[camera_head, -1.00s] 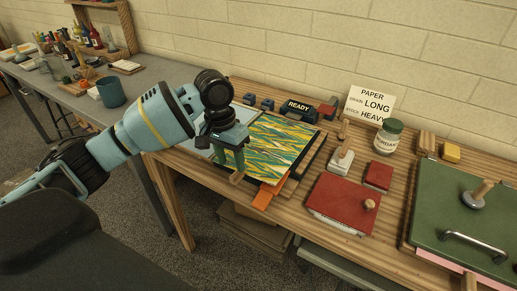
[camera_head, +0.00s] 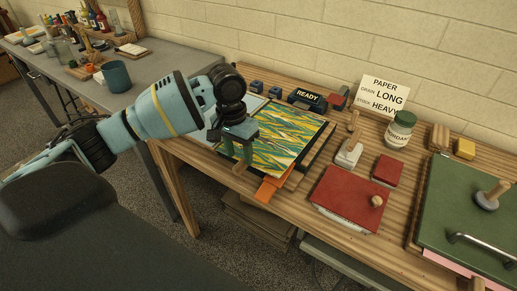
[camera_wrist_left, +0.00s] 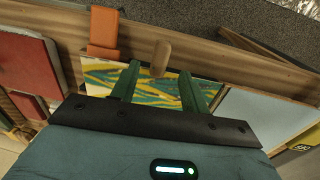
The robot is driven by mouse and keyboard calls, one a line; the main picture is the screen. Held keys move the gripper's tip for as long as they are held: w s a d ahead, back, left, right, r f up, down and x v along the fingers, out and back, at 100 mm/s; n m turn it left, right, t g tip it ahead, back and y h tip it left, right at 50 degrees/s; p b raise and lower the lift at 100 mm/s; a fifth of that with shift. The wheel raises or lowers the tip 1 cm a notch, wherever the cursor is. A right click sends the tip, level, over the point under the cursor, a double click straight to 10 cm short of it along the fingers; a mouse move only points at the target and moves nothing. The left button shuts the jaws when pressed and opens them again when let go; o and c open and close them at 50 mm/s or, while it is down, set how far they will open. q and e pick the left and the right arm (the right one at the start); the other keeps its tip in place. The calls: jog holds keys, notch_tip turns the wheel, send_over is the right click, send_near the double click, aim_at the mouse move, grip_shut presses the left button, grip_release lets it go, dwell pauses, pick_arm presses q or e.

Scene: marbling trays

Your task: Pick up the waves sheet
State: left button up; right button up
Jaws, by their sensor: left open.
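The waves sheet (camera_head: 284,143), patterned in green, yellow, white and orange, lies flat on a dark board on the wooden bench. My left gripper (camera_head: 237,162) is open and empty over the sheet's front left corner. In the left wrist view the gripper's green fingers (camera_wrist_left: 160,90) stand apart, with part of the sheet (camera_wrist_left: 150,92) showing between them. A wooden peg (camera_wrist_left: 161,58) shows just beyond the fingertips. I cannot tell whether the fingers touch the sheet. My right gripper is in neither view.
An orange strip (camera_head: 267,188) sticks out at the bench's front edge. A pale tray (camera_head: 203,134) lies left of the sheet.

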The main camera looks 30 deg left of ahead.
aim_at(241, 162)
pick_arm(q)
jog(key=f, duration=0.3)
jog(key=shift+s+d+f, duration=0.1)
jog(key=shift+d+f, duration=0.05)
jog(key=shift+d, duration=0.1)
grip_shut()
